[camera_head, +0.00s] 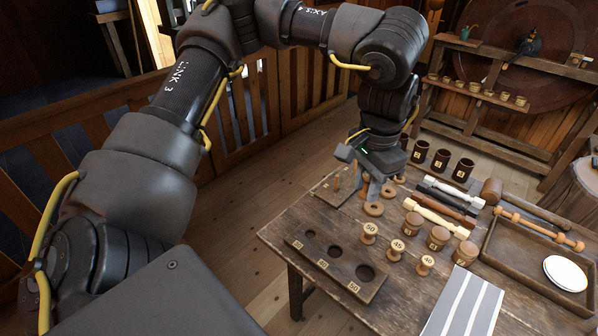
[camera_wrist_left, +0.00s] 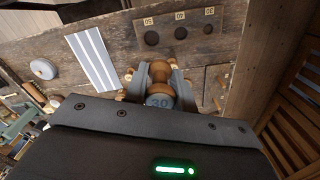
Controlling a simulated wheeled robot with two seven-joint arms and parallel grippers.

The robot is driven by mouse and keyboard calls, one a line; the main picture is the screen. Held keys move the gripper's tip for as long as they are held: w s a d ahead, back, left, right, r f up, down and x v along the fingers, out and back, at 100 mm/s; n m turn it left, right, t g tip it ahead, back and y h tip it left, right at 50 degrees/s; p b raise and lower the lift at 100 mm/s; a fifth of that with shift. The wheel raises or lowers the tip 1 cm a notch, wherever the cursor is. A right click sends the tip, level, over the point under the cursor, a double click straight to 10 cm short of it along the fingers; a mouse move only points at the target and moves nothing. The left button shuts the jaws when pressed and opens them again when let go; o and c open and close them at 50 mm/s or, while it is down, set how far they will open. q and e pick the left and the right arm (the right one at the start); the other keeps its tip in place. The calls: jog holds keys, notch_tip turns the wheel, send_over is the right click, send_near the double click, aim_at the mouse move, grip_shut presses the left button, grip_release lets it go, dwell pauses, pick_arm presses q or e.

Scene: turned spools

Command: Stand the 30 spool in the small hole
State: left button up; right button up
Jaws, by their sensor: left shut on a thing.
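My left gripper (camera_head: 374,190) is shut on the 30 spool, low over the table's back left part. The dark hole board (camera_head: 338,262) lies at the table's front left, with holes marked 30, 40 and 50. The small hole (camera_head: 310,235) is at its back left end and looks empty; it also shows in the left wrist view (camera_wrist_left: 209,29). The gripper is behind and right of the board.
Spools marked 50 (camera_head: 369,231), 45 (camera_head: 397,248) and 40 (camera_head: 425,264) stand right of the board. A round wooden piece (camera_head: 374,209) shows below the gripper. A peg board (camera_head: 332,190) lies left of it. A striped sheet (camera_head: 462,305) lies in front, a tray (camera_head: 505,262) at right.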

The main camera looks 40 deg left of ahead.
pick_arm(q)
jog(key=w+a+f+m+p, duration=0.1)
jog(key=w+a+f+m, duration=0.2)
jog(key=f+m, duration=0.45)
jog(key=w+a+f+m+p, duration=0.25)
jog(key=f+m, duration=0.25)
jog(key=m, duration=0.5)
jog(key=s+a+f+m, duration=0.1)
jog(key=a+f+m, duration=1)
jog(key=m, duration=0.5)
notch_tip(320, 180, down, 2)
jog(key=shift+s+a+f+p, duration=0.2)
jog(key=shift+s+a+p, duration=0.15)
jog(key=shift+a+p, duration=0.1)
jog(key=shift+d+f, duration=0.1)
jog(key=shift+f+b, duration=2.45)
jog(key=shift+f, duration=0.45)
jog(key=shift+w+f+b, duration=0.1)
jog(key=shift+f+b, duration=0.3)
jog(key=shift+f, duration=0.2)
